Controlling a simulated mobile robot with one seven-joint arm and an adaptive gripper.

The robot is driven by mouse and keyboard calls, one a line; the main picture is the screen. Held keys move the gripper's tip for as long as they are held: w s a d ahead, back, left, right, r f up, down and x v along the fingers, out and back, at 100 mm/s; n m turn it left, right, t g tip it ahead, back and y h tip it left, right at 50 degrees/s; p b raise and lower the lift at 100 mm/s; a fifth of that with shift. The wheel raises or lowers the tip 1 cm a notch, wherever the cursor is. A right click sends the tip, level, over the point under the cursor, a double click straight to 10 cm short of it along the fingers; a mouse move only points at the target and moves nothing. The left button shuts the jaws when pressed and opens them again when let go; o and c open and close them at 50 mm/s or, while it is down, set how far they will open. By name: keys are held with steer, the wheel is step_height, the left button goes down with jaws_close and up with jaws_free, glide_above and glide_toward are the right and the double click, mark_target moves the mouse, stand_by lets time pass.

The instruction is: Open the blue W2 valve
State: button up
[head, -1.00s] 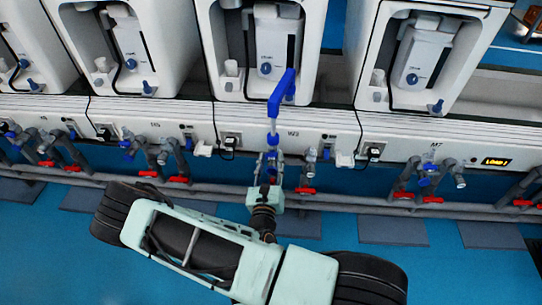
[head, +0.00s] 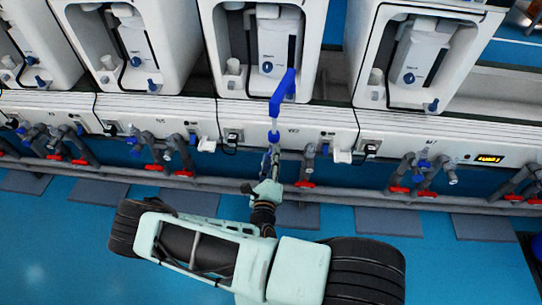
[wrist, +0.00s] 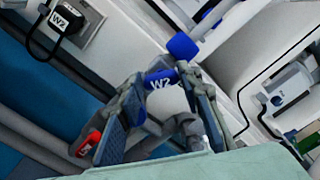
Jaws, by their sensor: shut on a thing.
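My gripper is shut on the valve, one finger on each side. In the head view my gripper (head: 271,163) reaches up to the pipes below the panel marked W2 (head: 294,131). The fingers look nearly edge-on there and hide most of the valve.
A tall blue spout (head: 284,89) rises just above my gripper. A red valve handle (head: 305,184) lies right of it; one also shows left of the fingers in the wrist view (wrist: 88,143). Grey pipes (head: 350,190) run along the wall. Blue floor lies in front.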

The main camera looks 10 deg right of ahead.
steer(key=shift+n, duration=0.3)
steer(key=o, duration=1.2)
steer(key=shift+c, duration=0.2)
steer(key=shift+r, duration=0.1)
step_height(320, 180, up, 10)
steer(key=shift+d+f, duration=0.1)
